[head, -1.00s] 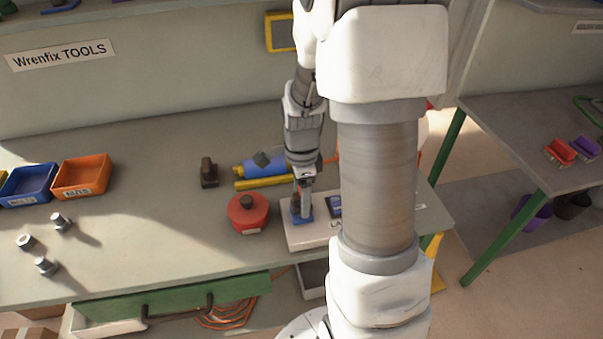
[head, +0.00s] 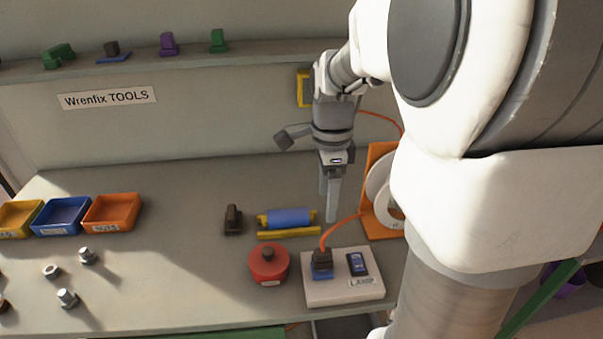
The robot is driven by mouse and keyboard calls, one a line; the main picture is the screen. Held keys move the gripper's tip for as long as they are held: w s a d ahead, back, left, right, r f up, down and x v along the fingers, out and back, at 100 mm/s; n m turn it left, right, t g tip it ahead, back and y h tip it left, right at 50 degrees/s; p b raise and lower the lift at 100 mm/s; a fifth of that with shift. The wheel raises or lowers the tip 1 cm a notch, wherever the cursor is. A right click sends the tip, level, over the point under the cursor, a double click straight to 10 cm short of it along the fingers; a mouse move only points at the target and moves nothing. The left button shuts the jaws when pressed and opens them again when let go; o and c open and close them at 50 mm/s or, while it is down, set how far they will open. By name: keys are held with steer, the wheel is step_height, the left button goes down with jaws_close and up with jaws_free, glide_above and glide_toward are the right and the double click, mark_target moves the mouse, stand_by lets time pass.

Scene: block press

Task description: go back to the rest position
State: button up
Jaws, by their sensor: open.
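My gripper (head: 330,208) is in the head view, in the air over the back part of the workbench (head: 190,275). It points down, open and empty, above and behind the white base plate (head: 343,293). On that plate stands a dark block on a blue base (head: 321,264), with an orange cord at it. A blue switch-like part (head: 357,264) sits beside it on the plate's right. My gripper is apart from all of these.
A red round pot (head: 268,266), a blue roller on a yellow holder (head: 288,218) and a dark block (head: 233,219) stand nearby. An orange stand with a white reel (head: 380,195) is right of my gripper. Bins (head: 112,212) and several bolts (head: 67,298) lie left.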

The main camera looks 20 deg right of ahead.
stand_by(0.4)
steer(key=s+a+r+n+t, duration=0.2)
steer(key=s+a+n, duration=0.3)
steer(key=n, duration=0.5)
steer(key=s+a+r+n+t, duration=0.3)
steer(key=s+n, duration=0.4)
steer(key=n, duration=0.4)
steer(key=a+r, duration=0.1)
steer(key=a, duration=0.1)
steer(key=shift+s+a+r+t, duration=0.15)
steer(key=shift+s+a+t, duration=0.05)
steer(key=shift+a+t, duration=0.1)
steer(key=shift+d, duration=0.1)
